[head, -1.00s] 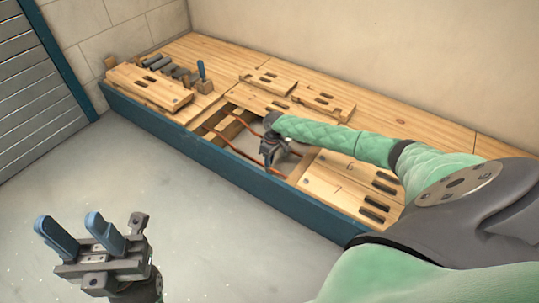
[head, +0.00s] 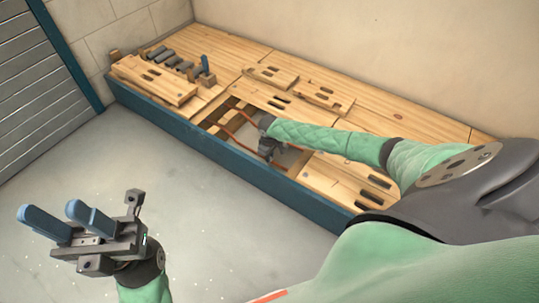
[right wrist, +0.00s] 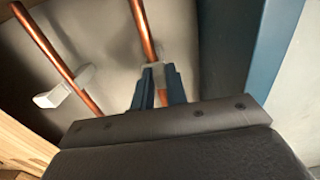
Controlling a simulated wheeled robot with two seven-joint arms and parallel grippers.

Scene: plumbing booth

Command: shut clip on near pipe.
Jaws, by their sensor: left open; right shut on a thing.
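Two copper pipes run through an opening in the wooden bench. In the right wrist view the near pipe (right wrist: 146,30) is on the right, closer to the blue bench edge, and the far pipe (right wrist: 42,42) is on the left. My right gripper (right wrist: 157,72) is shut on the pale grey clip (right wrist: 154,73) on the near pipe, a blue finger on each side. The fingers hide part of the clip, so its latch cannot be made out. Another pale clip (right wrist: 66,87) sits on the far pipe, its arm sticking out leftward. My left gripper (head: 50,211) is open and empty over the floor.
A blue-handled tool (head: 205,66) and several grey pieces stand at the back left. The floor (head: 210,220) in front is clear.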

